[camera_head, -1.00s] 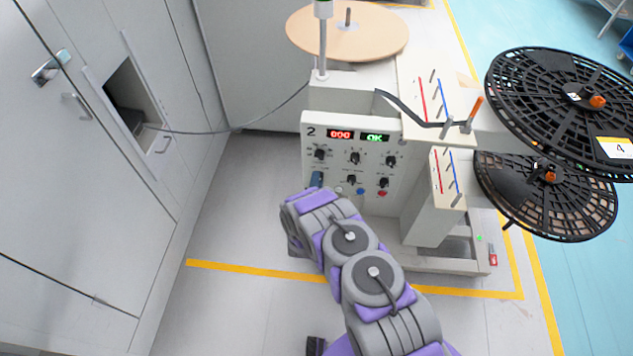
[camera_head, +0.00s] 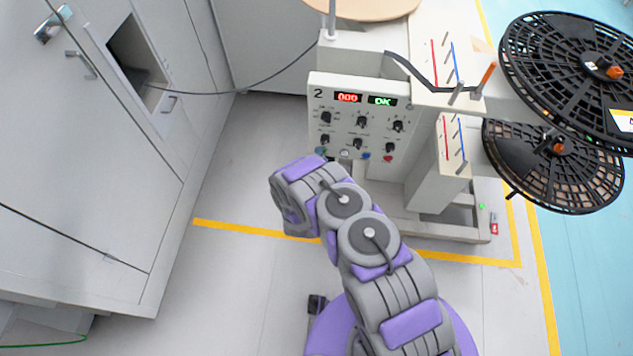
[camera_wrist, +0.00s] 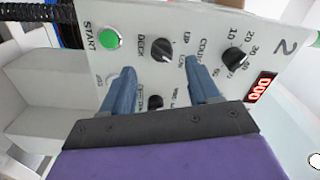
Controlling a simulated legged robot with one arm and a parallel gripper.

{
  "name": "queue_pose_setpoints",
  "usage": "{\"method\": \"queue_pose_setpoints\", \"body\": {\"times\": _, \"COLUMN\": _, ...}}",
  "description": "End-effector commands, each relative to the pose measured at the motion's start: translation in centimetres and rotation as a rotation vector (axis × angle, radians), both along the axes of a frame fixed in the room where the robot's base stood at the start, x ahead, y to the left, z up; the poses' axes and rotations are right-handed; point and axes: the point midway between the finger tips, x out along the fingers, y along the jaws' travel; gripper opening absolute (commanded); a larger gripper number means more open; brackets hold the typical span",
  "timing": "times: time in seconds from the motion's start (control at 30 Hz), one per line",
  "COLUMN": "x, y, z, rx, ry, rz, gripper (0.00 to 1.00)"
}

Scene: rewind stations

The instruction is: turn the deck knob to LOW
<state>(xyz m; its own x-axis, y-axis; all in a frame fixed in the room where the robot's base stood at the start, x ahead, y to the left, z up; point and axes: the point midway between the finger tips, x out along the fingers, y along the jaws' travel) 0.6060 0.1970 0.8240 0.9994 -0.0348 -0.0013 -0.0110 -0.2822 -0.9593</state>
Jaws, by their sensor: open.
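The deck knob (camera_wrist: 162,48) is a black knob marked DECK, with UP and LOW printed beside it, on the white panel in the wrist view. It is also the lower knob in the left column (camera_head: 325,139) in the head view. I cannot clearly tell its pointer setting. My gripper (camera_wrist: 160,66) is open, its two blue fingers spread toward the panel. The deck knob shows between and just beyond the fingertips, not gripped. I cannot tell whether the fingers touch the panel. In the head view my arm hides the gripper.
A green START button (camera_wrist: 111,39) and a counter knob (camera_wrist: 235,55) flank the deck knob. Another black knob (camera_wrist: 155,101) shows between the fingers. The panel display (camera_head: 348,98) reads 000 and OK. Black reels (camera_head: 575,75) stand right; a grey cabinet (camera_head: 90,150) stands left.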

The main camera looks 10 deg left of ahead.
Motion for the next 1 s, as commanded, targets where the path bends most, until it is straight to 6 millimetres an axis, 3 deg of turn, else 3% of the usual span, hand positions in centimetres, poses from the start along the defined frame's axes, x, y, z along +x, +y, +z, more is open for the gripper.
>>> {"method": "queue_pose_setpoints", "body": {"times": 0.2, "x": -5.1, "y": 0.3, "z": -0.1, "rx": -0.005, "ry": 0.007, "rz": 0.006, "gripper": 0.61}}
{"method": "queue_pose_setpoints", "body": {"times": 0.5, "x": -9.9, "y": 0.4, "z": -0.1, "rx": 0.001, "ry": 0.004, "rz": 0.002, "gripper": 0.61}}
{"method": "queue_pose_setpoints", "body": {"times": 0.7, "x": -10.9, "y": 0.3, "z": -0.1, "rx": 0.001, "ry": 0.003, "rz": 0.000, "gripper": 0.61}}
{"method": "queue_pose_setpoints", "body": {"times": 1.0, "x": -11.0, "y": 0.3, "z": -0.2, "rx": 0.001, "ry": 0.003, "rz": -0.001, "gripper": 0.61}}
